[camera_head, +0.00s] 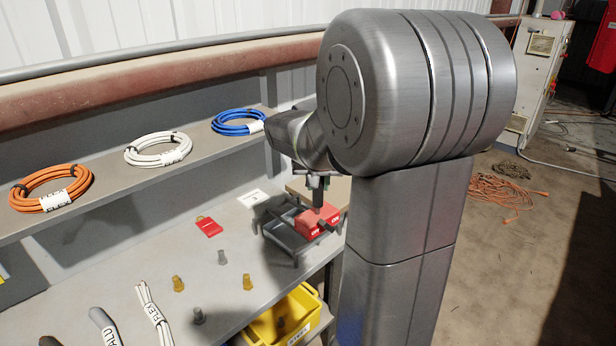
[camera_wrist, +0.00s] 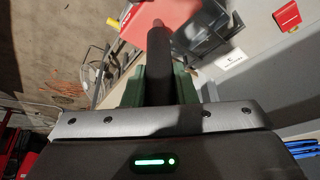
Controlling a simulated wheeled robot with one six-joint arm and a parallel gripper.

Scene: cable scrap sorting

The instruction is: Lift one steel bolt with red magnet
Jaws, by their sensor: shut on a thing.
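My gripper (camera_head: 318,180) is shut on the dark upright handle of the red magnet (camera_head: 313,219). In the wrist view, the dark handle (camera_wrist: 160,60) stands between the green fingers of my gripper (camera_wrist: 159,85), with the red magnet block (camera_wrist: 152,17) at its far end. The magnet is over the dark grey rack (camera_head: 284,240); I cannot tell whether it touches it.
A red tag (camera_head: 208,227) and a white card (camera_head: 252,198) lie behind the bolts. A yellow bin (camera_head: 262,331) is at the bench's front right. Orange (camera_head: 36,204), white (camera_head: 143,158) and blue (camera_head: 231,129) cable coils lie on the upper shelf. Cable pieces lie at front left.

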